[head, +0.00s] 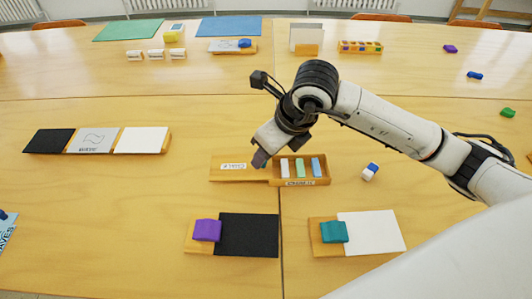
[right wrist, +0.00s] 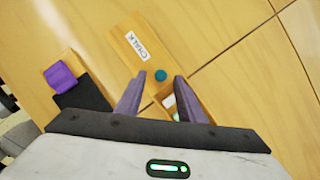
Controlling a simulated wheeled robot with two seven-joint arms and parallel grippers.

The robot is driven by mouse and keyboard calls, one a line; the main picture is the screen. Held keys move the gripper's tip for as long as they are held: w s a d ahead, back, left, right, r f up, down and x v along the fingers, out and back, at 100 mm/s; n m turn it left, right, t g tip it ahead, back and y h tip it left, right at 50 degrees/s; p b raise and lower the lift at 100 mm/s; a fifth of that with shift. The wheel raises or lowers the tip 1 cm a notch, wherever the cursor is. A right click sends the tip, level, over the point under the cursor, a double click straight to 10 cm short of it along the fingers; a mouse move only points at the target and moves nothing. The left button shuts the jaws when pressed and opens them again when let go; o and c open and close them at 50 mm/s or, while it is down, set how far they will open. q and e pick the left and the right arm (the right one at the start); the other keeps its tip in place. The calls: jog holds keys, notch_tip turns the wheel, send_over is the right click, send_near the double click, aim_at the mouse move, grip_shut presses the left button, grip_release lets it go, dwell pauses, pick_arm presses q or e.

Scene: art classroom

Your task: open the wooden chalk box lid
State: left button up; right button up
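The wooden chalk box (head: 325,181) lies in the middle of the near table. Its lid (head: 222,175), labelled CHALK, sits to the left of the box body, slid off most of it. White, green and blue chalk sticks (head: 300,167) are exposed in the box. My right gripper (head: 261,158) is over the lid's right end. In the right wrist view its fingers (right wrist: 160,77) are apart, with a small teal knob (right wrist: 168,74) between or just beyond the tips. The lid (right wrist: 128,38) lies ahead of them there. I cannot tell whether the fingers touch the knob. My left gripper is out of view.
A black board (head: 250,238) with a purple block (head: 207,230) and a white board (head: 375,232) with a teal block (head: 334,232) lie in front. A blue-and-white eraser (head: 370,171) is right of the box. A three-panel strip (head: 140,140) lies left. Table between is clear.

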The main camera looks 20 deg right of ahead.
jog(key=v, duration=0.9)
jog(key=shift+s+f, duration=0.1)
